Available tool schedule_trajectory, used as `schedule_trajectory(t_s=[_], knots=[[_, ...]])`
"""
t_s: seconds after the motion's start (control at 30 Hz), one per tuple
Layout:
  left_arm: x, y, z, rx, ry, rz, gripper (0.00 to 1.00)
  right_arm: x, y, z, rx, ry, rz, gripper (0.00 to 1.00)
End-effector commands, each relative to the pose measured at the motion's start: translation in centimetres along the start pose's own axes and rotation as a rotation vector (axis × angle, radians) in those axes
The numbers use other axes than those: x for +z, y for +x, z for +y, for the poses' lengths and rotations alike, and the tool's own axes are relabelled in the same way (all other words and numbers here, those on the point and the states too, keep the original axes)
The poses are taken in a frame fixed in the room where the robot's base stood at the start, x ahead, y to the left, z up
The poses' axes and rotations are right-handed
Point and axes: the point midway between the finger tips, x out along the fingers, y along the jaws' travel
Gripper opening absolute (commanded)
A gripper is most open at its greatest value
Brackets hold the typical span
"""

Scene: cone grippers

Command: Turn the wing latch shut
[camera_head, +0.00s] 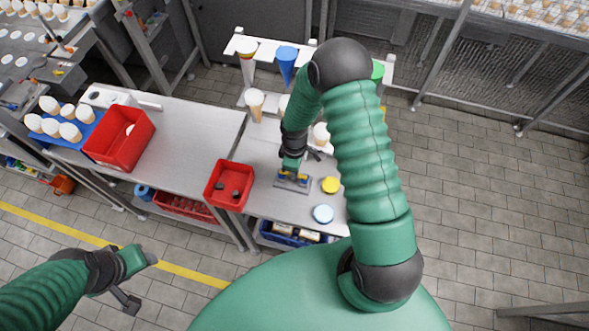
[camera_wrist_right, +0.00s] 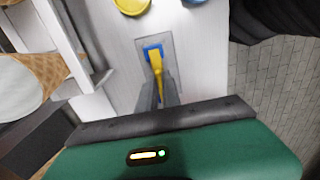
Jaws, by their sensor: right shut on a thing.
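The wing latch (camera_head: 291,181) is on the grey bench top, right of a small red bin. It shows a grey base plate, blue parts and a yellow wing. In the right wrist view the blue part (camera_wrist_right: 153,51) is at the far end of the yellow wing (camera_wrist_right: 157,67). My right gripper (camera_wrist_right: 158,96) is shut on the yellow wing from above, its fingers hiding the near part. In the head view my right gripper (camera_head: 292,170) sits over the latch. My left gripper (camera_head: 143,281) is open and empty over the floor at the lower left.
The small red bin (camera_head: 217,203) holds dark pieces. A cone rack (camera_head: 270,49) stands behind. A larger red bin (camera_head: 138,129) stands on the left bench.

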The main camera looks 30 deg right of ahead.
Motion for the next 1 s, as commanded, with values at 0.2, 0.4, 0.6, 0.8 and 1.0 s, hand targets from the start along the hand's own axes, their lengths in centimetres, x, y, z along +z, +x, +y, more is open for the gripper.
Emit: schedule_trajectory(t_s=[0.2,0.4,0.6,0.8,1.0], knots=[[0.01,0.01,0.00,0.000,0.000,0.000,0.52,-0.26,-0.25,0.38,0.009,0.019,0.007,0.00],[0.00,0.00,0.00,0.000,0.000,0.000,0.52,-0.27,-0.27,0.40,0.010,0.020,0.008,0.00],[0.00,0.01,0.00,0.000,0.000,0.000,0.52,-0.24,-0.24,0.36,0.009,0.019,0.007,0.23],[0.01,0.03,0.00,0.000,0.000,0.000,0.52,-0.13,-0.14,0.19,0.005,0.018,0.004,0.30],[0.04,0.15,0.00,0.000,0.000,0.000,0.52,-0.11,-0.40,0.16,0.004,0.018,0.004,0.30]])
